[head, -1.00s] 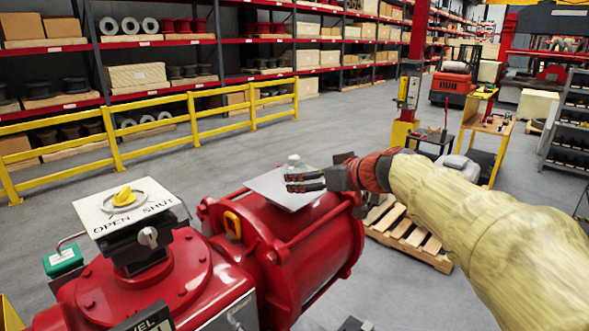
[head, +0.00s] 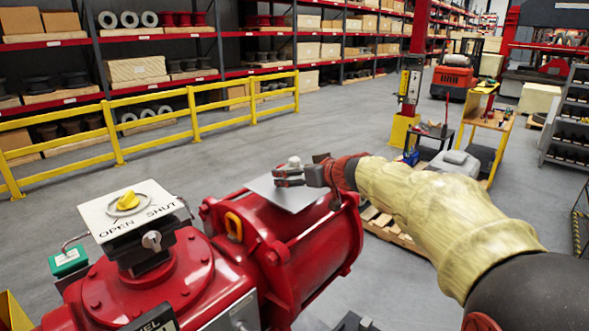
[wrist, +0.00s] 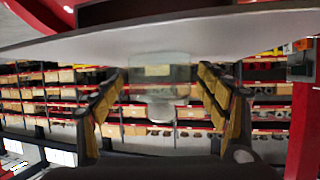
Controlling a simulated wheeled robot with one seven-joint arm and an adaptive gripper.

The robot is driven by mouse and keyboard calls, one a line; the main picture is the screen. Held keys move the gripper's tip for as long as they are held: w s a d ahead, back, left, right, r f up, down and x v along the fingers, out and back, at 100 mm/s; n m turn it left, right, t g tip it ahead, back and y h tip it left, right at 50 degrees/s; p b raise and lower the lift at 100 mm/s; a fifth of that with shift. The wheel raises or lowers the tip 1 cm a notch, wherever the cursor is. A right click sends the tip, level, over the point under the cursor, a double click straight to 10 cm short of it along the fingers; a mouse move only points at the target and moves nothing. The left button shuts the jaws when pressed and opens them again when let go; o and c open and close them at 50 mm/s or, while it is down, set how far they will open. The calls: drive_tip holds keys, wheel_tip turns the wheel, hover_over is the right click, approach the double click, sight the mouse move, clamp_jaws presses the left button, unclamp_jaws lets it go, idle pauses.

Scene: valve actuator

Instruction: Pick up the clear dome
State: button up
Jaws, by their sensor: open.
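The clear dome (head: 294,162) stands on a grey metal plate (head: 300,195) on top of the red actuator cylinder. It is small in the head view, and my gripper (head: 284,176) hides its lower part. In the wrist view, the see-through dome (wrist: 160,70) sits between the two fingers of my open gripper (wrist: 160,92), with a rounded knob on its end. The wrist picture appears upside down, with the plate along the top. Gaps show between the dome and both fingers.
The red actuator (head: 310,245) fills the foreground, with a yellow OPEN/SHUT indicator (head: 128,201) at the left. A yellow guard rail (head: 155,145) and loaded shelves stand behind. A wooden pallet (head: 392,232) lies beyond the cylinder. The plate around the dome looks clear.

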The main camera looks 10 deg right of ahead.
drive_tip(key=shift+c, duration=0.7)
drive_tip(key=c, duration=1.1)
drive_tip(key=shift+c, duration=0.7)
